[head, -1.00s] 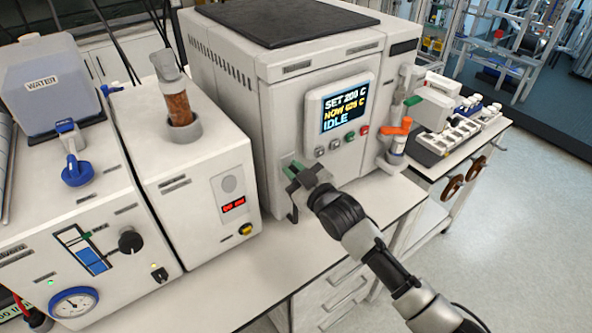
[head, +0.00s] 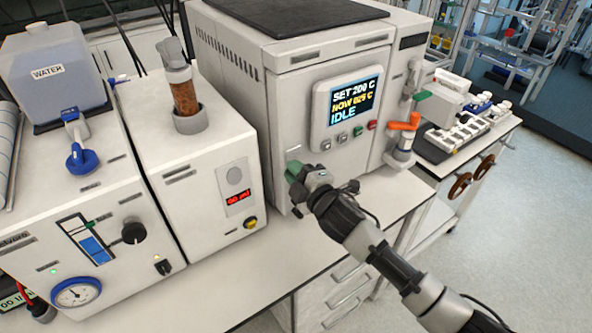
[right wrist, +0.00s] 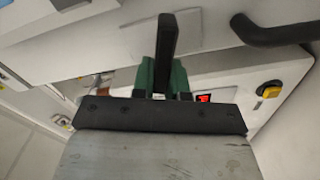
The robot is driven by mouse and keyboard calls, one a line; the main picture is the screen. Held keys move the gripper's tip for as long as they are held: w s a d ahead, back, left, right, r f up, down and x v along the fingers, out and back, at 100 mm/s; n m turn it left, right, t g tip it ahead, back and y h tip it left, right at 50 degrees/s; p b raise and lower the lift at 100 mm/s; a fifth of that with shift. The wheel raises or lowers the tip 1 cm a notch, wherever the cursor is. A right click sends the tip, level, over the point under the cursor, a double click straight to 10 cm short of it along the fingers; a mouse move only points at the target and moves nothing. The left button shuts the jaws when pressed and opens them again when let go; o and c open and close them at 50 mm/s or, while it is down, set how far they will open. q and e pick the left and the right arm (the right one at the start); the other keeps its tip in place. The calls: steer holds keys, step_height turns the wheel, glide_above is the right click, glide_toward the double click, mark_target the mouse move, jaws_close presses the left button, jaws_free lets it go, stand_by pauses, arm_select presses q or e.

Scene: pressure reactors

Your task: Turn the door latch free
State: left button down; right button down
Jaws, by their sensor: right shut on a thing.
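The large white reactor unit (head: 330,60) stands on the bench, with a screen reading SET 200 C, NOW 025 C, IDLE. My right gripper (head: 294,174) is at the lower left of its front face. In the right wrist view, its green-padded jaws (right wrist: 164,78) are shut on a black bar, the door latch (right wrist: 167,42), which stands upright between the pads. In the head view the gripper mostly hides the latch. A second black bar, a bent handle (right wrist: 275,32), is apart from the jaws at the upper right of the wrist view. My left gripper is not in view.
A smaller white unit (head: 205,165) with a red display stands close left of the gripper. An orange-handled valve (head: 404,125) is at the right. The bench front (head: 270,270) is clear.

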steer(key=shift+f+n, duration=0.25)
steer(key=shift+n, duration=0.55)
steer(key=c, duration=1.1)
jaws_free()
steer(key=shift+c, duration=0.2)
steer(key=b+v, duration=0.2)
steer(key=v, duration=0.9)
steer(key=shift+a, duration=0.1)
